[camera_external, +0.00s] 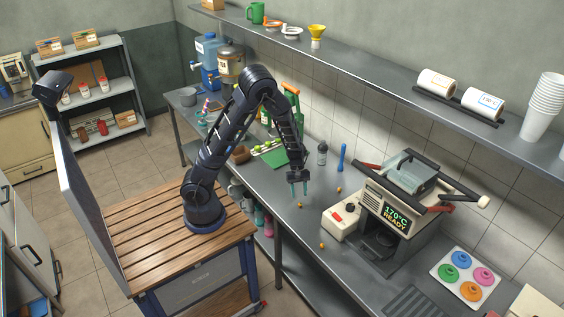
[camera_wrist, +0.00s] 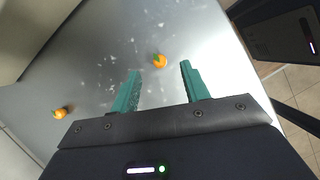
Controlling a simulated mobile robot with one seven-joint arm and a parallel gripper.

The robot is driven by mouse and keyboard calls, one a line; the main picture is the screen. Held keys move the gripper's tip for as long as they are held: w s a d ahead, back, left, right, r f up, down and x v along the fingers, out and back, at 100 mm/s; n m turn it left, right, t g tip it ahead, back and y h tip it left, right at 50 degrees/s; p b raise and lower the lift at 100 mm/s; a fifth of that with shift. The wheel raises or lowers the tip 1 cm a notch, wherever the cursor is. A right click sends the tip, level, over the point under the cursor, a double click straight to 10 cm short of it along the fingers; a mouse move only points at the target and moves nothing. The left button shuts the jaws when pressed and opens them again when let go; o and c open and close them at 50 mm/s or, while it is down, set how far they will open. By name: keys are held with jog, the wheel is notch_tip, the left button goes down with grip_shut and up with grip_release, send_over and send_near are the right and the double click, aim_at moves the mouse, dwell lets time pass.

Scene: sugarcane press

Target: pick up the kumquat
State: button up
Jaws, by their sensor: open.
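Small orange kumquats lie apart on the steel counter. In the external view one (camera_external: 300,205) is just below my gripper (camera_external: 299,188), one (camera_external: 339,190) is to its right, and one (camera_external: 322,246) is nearer the counter's front edge. In the wrist view a kumquat (camera_wrist: 160,62) with a green spot shows ahead of the gap between the teal fingertips of my gripper (camera_wrist: 160,70). Another kumquat (camera_wrist: 60,113) is off to the left. My gripper is open, points down and holds nothing; its fingers stand above the counter.
A white box with a red switch (camera_external: 340,220) and the press with its "170°C READY" display (camera_external: 397,217) stand right of my gripper. A grey bottle (camera_external: 322,154) and a blue bottle (camera_external: 342,158) stand behind it. A shelf (camera_external: 360,80) runs above. The counter around the kumquats is mostly clear.

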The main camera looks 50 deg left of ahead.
aim_at(300, 205)
jog(key=shift+w+a+x, duration=0.15)
jog(key=shift+x, duration=0.85)
jog(key=shift+w+a+x, duration=0.15)
jog(key=shift+x, duration=1.8)
jog(key=shift+c, duration=0.5)
grip_shut()
